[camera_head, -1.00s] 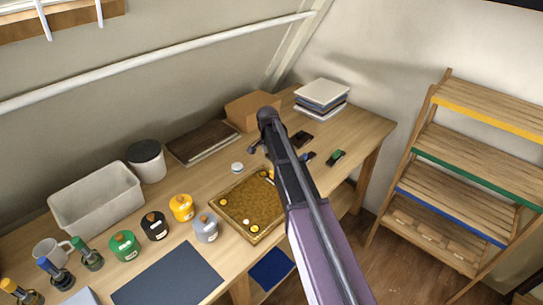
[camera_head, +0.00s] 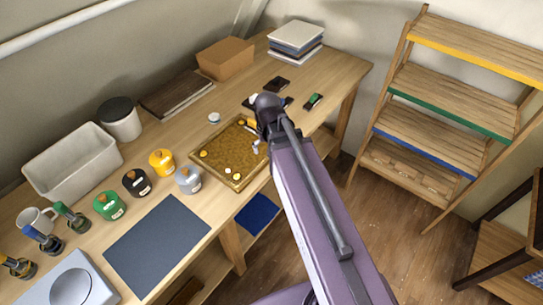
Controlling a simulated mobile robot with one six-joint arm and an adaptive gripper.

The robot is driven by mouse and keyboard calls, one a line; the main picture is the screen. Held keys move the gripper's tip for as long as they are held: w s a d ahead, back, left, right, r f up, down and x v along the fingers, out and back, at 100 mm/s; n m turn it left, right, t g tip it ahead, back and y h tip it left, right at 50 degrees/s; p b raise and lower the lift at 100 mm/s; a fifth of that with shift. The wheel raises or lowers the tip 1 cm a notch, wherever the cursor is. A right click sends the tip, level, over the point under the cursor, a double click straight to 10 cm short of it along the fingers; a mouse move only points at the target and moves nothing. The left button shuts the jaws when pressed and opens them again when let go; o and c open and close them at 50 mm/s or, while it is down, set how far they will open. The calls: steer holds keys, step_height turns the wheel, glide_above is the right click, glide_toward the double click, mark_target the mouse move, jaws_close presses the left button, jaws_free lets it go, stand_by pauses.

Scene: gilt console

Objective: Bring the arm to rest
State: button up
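My purple and dark grey arm reaches in from the bottom of the head view, with its dark end above the right side of a gilt tray (camera_head: 240,181) on the wooden console (camera_head: 208,262). My gripper (camera_head: 258,140) is small and mostly hidden by the arm's end. I cannot tell whether its fingers are open or shut, or whether it holds anything. Several small white and yellow pieces lie on the tray. A small white round item (camera_head: 214,118) sits behind the tray.
Jars in yellow (camera_head: 162,163), black, green and grey stand left of the tray, near a dark mat (camera_head: 157,246). A pale bin (camera_head: 72,165), a cardboard box (camera_head: 225,59) and stacked books (camera_head: 296,37) line the back. A wooden shelf (camera_head: 440,113) stands right, with open floor before it.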

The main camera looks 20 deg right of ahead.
steer(key=s+n, duration=0.1)
steer(key=s, duration=0.2)
steer(key=shift+s, duration=0.2)
stand_by(7.5)
